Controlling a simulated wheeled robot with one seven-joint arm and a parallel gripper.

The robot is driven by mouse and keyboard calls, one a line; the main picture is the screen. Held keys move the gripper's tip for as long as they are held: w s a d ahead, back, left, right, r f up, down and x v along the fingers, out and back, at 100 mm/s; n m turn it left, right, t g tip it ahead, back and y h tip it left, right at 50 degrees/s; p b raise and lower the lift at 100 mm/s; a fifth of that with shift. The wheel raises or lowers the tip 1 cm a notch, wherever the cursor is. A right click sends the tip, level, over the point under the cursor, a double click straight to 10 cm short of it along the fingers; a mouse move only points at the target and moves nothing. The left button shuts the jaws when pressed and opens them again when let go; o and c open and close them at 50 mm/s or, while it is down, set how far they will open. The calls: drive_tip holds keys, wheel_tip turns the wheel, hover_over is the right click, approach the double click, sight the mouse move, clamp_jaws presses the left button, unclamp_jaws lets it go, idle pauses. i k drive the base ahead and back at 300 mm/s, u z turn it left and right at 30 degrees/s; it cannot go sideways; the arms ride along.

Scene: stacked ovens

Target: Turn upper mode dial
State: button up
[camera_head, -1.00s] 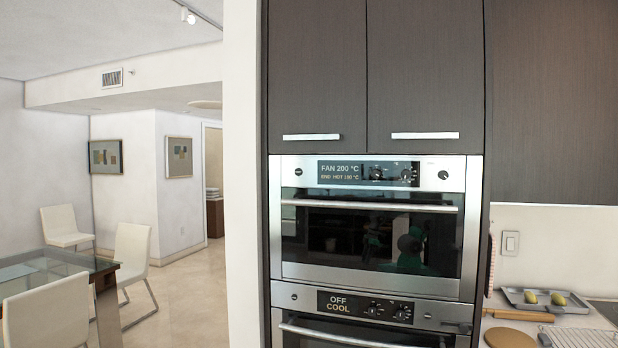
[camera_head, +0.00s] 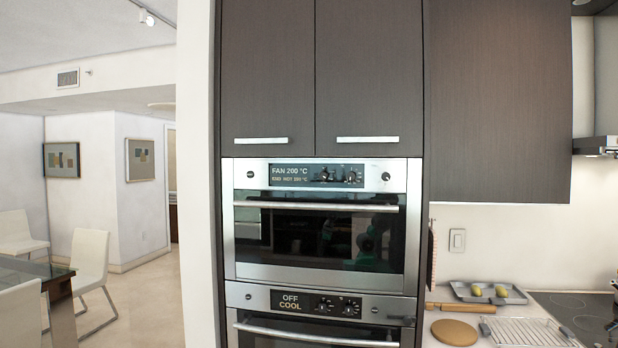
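The upper oven (camera_head: 300,272) is built into a dark cabinet, with its door shut. Its display (camera_head: 290,174) reads "FAN 200 °C", with a smaller line below that is hard to read. Two dark dials sit right of the text, a left dial (camera_head: 325,175) and a right dial (camera_head: 351,177). Their markings are too small to tell which is the mode dial. A separate small round knob (camera_head: 386,176) is farther right on the steel panel. My gripper is not in view; a blurred green and dark reflection shows in the oven glass.
The lower oven (camera_head: 262,312) has a display reading "OFF COOL" and two dials. A dark part (camera_head: 402,320) sits at its panel's right end. The counter at right holds a tray (camera_head: 488,293), a round board (camera_head: 454,332) and a wire rack (camera_head: 530,333). Dining chairs stand far left.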

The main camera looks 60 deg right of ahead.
sight(323, 175)
drive_tip(key=z, duration=0.3)
drive_tip(key=i, duration=0.95)
drive_tip(key=z, duration=0.5)
